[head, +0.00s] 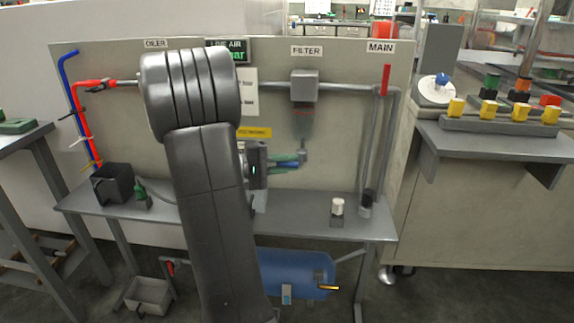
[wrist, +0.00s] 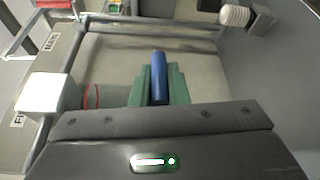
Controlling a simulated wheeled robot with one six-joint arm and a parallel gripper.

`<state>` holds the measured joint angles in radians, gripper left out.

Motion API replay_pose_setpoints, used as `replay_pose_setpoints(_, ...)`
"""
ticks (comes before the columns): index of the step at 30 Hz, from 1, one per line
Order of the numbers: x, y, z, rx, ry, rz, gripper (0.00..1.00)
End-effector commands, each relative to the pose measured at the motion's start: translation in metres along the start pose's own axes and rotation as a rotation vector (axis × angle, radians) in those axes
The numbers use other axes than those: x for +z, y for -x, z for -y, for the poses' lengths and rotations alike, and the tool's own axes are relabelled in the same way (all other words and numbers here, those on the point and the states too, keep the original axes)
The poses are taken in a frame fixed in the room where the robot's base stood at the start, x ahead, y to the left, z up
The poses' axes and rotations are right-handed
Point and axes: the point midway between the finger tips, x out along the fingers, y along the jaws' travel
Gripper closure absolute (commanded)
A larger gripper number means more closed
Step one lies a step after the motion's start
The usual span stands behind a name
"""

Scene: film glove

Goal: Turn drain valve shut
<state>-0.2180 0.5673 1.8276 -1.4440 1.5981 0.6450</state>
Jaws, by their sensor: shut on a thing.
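The filter (head: 304,86) is a grey box on the pipe under a FILTER sign, with a dim clear bowl (head: 304,122) below it. A small grey fitting (head: 302,157) sits beneath the bowl. My gripper (head: 296,161) reaches in from the left at the height of this fitting. Its green fingers are shut on a blue handle (head: 290,165), which seems to belong to the drain valve. In the wrist view the blue handle (wrist: 159,78) lies lengthwise along the green fingers. The joint between handle and fitting is not clear.
A red upright handle (head: 386,79) stands under the MAIN sign. A blue tank (head: 295,272) lies below.

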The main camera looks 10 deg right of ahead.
Motion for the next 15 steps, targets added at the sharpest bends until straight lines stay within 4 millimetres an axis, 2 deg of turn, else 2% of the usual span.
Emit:
replay_pose_setpoints(12,0.0004,-0.0003,0.0009,0.005,0.005,0.003,1.0)
replay_pose_setpoints(13,0.0004,-0.0003,0.0009,0.005,0.005,0.003,0.8)
replay_pose_setpoints(15,0.0004,-0.0003,0.0009,0.005,0.005,0.002,0.66)
